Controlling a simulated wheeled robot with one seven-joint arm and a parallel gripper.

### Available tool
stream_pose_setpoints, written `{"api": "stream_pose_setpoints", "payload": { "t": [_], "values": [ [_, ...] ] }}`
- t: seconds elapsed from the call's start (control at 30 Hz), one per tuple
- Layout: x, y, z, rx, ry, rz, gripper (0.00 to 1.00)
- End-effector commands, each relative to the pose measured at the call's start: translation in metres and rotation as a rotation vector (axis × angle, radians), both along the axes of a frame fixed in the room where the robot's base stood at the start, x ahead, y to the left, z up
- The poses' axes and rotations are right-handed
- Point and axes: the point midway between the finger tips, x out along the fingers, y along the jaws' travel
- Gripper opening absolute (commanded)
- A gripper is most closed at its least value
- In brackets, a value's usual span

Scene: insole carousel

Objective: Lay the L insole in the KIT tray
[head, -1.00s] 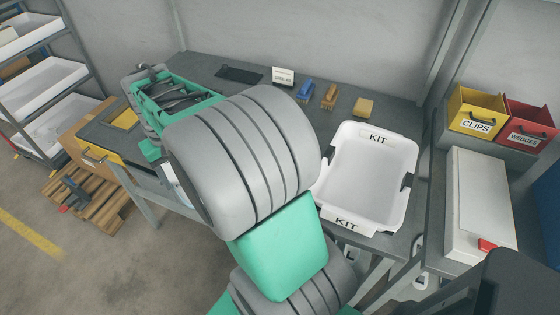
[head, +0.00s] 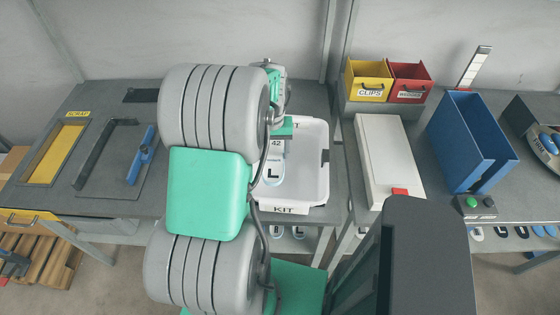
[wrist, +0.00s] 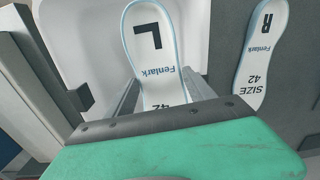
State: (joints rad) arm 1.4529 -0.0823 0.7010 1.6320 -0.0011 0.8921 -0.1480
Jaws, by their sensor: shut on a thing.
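The L insole (wrist: 148,45) is white with a pale blue edge and a black L. My gripper (wrist: 160,92) is shut on its heel end, near the 42. In the head view the insole (head: 272,177) appears over the left part of the white KIT tray (head: 318,185), its toe towards the tray's near side. The tray floor (wrist: 85,45) shows behind it in the wrist view. I cannot tell whether the insole touches the tray. My arm hides the tray's left side in the head view.
An R insole (wrist: 262,50) lies on the dark surface beside the tray in the wrist view. A white box (head: 385,160) stands right of the tray, with yellow CLIPS (head: 369,82) and red (head: 410,84) bins behind. A blue holder (head: 470,140) is farther right.

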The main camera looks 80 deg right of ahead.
Motion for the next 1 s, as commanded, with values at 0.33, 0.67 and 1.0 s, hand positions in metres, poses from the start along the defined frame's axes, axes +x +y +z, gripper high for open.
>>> {"api": "stream_pose_setpoints", "payload": {
  "t": [0.33, 0.67, 1.0],
  "values": [
    [0.001, 0.001, -0.056, 0.003, 0.001, 0.002, 0.23],
    [0.001, 0.0, -0.068, -0.002, -0.001, 0.002, 0.23],
    [0.001, 0.0, -0.069, -0.001, 0.0, 0.002, 0.72]
  ]
}}
